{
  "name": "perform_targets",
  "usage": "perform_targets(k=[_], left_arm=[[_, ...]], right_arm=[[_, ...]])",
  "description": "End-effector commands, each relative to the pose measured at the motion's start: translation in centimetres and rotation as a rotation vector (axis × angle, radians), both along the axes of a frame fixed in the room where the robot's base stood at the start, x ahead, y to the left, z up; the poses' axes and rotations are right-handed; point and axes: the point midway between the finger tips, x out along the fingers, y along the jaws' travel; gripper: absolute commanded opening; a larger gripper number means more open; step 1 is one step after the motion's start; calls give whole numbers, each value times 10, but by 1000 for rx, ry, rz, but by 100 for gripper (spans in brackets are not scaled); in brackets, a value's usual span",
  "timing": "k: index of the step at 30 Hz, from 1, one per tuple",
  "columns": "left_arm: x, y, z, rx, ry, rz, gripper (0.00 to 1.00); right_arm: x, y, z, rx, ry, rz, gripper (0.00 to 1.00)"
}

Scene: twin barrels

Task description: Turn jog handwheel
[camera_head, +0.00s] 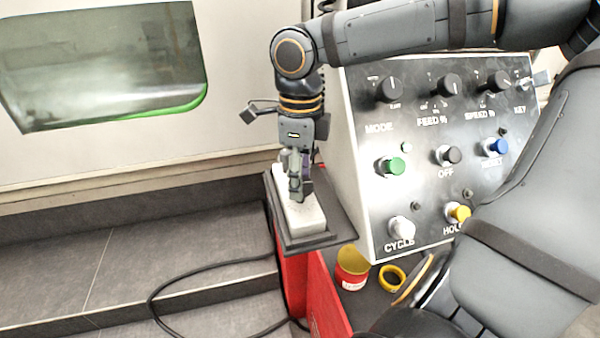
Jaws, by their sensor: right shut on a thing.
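A pale jog pendant (306,217) lies on a small dark shelf (332,238) left of the control panel. My right gripper (300,196) points straight down over the middle of the pendant. Its fingers are shut on the jog handwheel, which the fingers hide almost wholly. How far the wheel is turned cannot be seen. My left gripper is not in view.
The control panel (440,185) with knobs and coloured buttons stands close right of my gripper. A red-and-yellow can (352,268) and a yellow ring (392,278) lie below it. A black cable (200,266) loops over the floor. A machine door with a window (105,60) is behind left.

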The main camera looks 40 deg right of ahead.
Motion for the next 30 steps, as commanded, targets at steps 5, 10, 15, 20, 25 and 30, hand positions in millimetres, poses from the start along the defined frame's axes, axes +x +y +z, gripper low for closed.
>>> perform_targets(k=[5, 10, 15, 20, 25, 30], left_arm=[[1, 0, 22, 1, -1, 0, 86], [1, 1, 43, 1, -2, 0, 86], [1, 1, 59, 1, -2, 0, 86], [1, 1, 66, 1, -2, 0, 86], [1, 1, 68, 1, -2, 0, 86], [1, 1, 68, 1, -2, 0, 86]], right_arm=[[0, 1, 6, 4, 1, 108, 14], [0, 1, 7, 5, 2, 256, 14], [0, 1, 5, 5, 1, 417, 14], [0, 0, 3, 2, -1, 570, 14], [0, 0, 1, 1, -1, 731, 14], [0, 0, 0, 1, 0, 892, 14]])
